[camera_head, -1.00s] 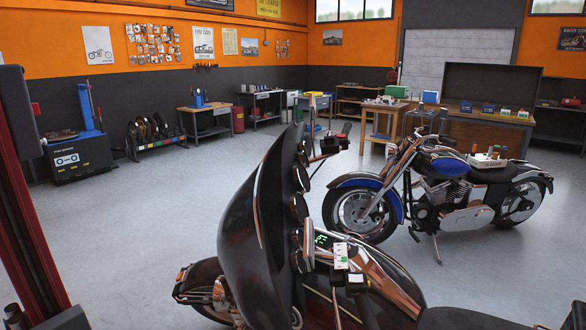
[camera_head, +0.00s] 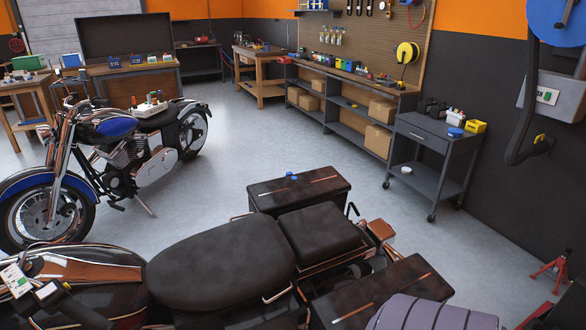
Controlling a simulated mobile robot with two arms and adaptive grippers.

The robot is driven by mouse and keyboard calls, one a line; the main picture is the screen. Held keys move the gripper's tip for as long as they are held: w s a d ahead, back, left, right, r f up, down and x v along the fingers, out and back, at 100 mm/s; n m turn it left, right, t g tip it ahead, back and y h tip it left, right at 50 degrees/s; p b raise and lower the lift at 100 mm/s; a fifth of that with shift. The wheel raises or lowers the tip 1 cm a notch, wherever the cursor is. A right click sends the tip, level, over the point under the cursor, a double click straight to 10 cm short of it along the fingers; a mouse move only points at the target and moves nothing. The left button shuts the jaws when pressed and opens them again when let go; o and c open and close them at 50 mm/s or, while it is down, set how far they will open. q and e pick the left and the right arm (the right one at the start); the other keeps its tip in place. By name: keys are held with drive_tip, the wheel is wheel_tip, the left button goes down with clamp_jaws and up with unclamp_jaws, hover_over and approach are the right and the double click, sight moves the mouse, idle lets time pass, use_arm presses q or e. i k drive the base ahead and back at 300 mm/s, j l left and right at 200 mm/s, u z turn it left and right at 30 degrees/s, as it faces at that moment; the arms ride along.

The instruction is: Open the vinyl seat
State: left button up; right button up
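The near motorcycle carries a long black padded seat (camera_head: 222,258), which looks like the vinyl seat, across the lower middle of the head view. A separate, squarer black rear pad (camera_head: 320,234) sits just behind it, to its right. The long seat lies flat and appears closed. A thin metal loop (camera_head: 277,293) shows at its lower right edge. The blue motorcycle has a smaller black seat (camera_head: 160,115). Neither of my grippers is in view, so their states and distance from the seat are hidden.
Dark side cases (camera_head: 300,190) and (camera_head: 375,290) flank the near motorcycle's rear. A ribbed grey-purple object (camera_head: 430,314) fills the lower right edge. The blue motorcycle (camera_head: 110,160) stands at left. A grey cart (camera_head: 430,150) and red jack stand (camera_head: 553,272) are at right. Open floor (camera_head: 270,145) lies between.

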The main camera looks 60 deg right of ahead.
sight(242, 259)
drive_tip(key=k+z, duration=0.15)
drive_tip(key=z, duration=1.35)
